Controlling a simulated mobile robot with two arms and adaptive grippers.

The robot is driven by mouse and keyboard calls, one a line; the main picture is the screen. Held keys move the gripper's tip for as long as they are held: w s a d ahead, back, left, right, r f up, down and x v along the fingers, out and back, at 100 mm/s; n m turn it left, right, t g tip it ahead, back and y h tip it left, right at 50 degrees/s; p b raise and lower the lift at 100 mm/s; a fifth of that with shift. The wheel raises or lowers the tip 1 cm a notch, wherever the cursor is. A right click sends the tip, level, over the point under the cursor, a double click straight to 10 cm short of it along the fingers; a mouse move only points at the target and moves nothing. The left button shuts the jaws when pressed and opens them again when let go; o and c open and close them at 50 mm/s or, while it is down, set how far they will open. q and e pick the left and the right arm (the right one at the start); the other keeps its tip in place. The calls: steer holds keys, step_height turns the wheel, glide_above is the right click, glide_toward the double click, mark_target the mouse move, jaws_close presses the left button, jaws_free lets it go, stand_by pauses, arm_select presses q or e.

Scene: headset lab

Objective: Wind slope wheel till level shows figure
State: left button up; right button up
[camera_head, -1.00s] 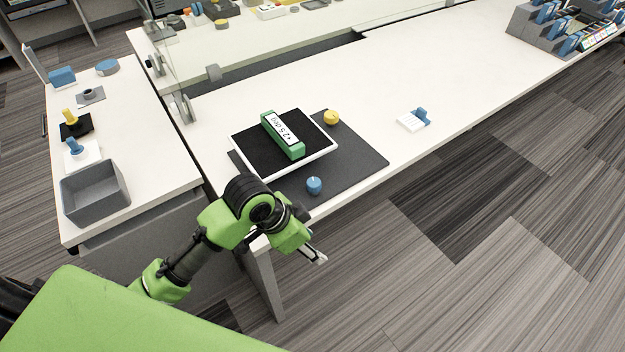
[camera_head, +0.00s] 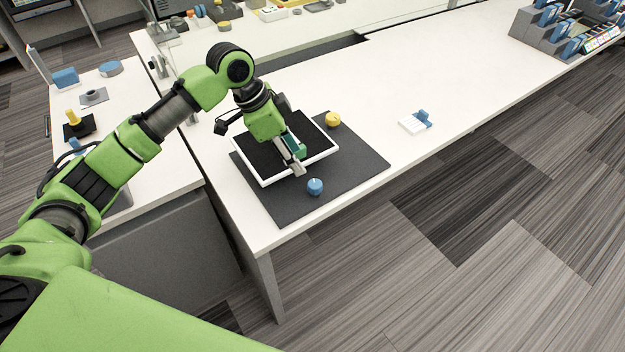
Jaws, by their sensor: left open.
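The level is a green block (camera_head: 299,146) on a black plate with a white rim (camera_head: 265,182). Its display is hidden now behind my left arm and hand. A blue wheel (camera_head: 315,186) stands on the dark mat at the plate's near corner. A yellow wheel (camera_head: 333,120) stands at the plate's right corner. Which of the two is the slope wheel I cannot tell. My left gripper (camera_head: 298,171) is open over the plate's near edge, pointing down, just left of and above the blue wheel. My right gripper is not in view.
The dark mat (camera_head: 352,170) lies under the plate, near the table's front edge. A small white and blue item (camera_head: 415,122) lies to the right on the white table (camera_head: 400,60). Grey racks (camera_head: 545,35) stand at the far right. The table between is clear.

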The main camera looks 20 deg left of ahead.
mark_target(315, 183)
arm_select(q)
steer(key=x, duration=1.1)
steer(key=shift+d+f, duration=0.1)
steer(key=shift+f, duration=0.1)
steer(key=c, duration=1.1)
steer(key=shift+r+p, duration=0.2)
steer(key=shift+p, duration=0.55)
steer(key=n+p, duration=0.2)
steer(key=p, duration=0.2)
steer(key=n+t+y+p, duration=0.1)
steer(key=n+p, duration=0.1)
steer(key=p, duration=0.2)
steer(key=shift+s+d+r+n, duration=0.1)
steer(key=shift+d+n, duration=0.1)
steer(key=shift+n, duration=0.1)
steer(key=shift+n+t+p, duration=0.3)
steer(key=shift+n+p, duration=0.05)
steer(key=shift+n, duration=0.05)
